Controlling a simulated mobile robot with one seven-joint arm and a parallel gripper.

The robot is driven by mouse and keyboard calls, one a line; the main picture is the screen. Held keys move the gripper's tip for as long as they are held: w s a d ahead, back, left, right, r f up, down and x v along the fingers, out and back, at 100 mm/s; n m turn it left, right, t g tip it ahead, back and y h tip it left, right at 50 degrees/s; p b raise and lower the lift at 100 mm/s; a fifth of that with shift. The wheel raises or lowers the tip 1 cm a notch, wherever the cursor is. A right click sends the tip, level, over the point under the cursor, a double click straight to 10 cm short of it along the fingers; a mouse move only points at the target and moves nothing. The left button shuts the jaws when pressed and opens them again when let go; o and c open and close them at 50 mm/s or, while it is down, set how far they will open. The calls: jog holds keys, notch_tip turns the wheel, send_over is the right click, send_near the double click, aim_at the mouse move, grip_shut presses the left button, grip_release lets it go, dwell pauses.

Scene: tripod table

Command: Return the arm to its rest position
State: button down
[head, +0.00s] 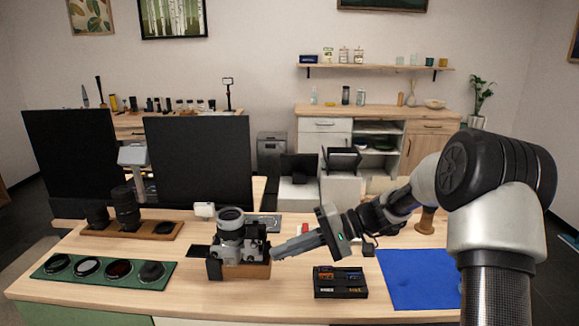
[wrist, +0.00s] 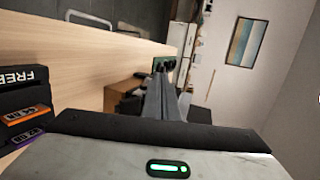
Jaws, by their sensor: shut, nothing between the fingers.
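My gripper (head: 274,253) reaches left over the table, its grey fingers together and empty. Its tips show just right of a silver and black camera (head: 232,235), which sits on a wooden stand (head: 257,270). I cannot tell whether the tips touch the camera or stand. In the wrist view the gripper (wrist: 163,72) points away from me with its fingers shut. My arm comes in from the right and bends low over the wooden table (head: 190,300).
A blue cloth (head: 415,280) lies under my arm. A green mat with round filters (head: 75,280) and a lens board (head: 150,232) are left. Two dark screens (head: 200,160) stand behind.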

jog(key=s+d+r+t+h, duration=0.45)
jog(key=s+d+h, duration=0.25)
jog(key=s, duration=0.6)
jog(key=s+d+r+t+h, duration=0.3)
jog(key=s+d+r+h, duration=0.35)
jog(key=s, duration=0.55)
notch_tip(320, 180, up, 16)
jog(key=d+p, duration=0.1)
jog(key=p, duration=1.6)
jog(key=shift+d+r+m+p, duration=0.25)
jog(key=shift+m+p, duration=0.05)
jog(key=shift+m, duration=0.1)
jog(key=shift+a, duration=0.15)
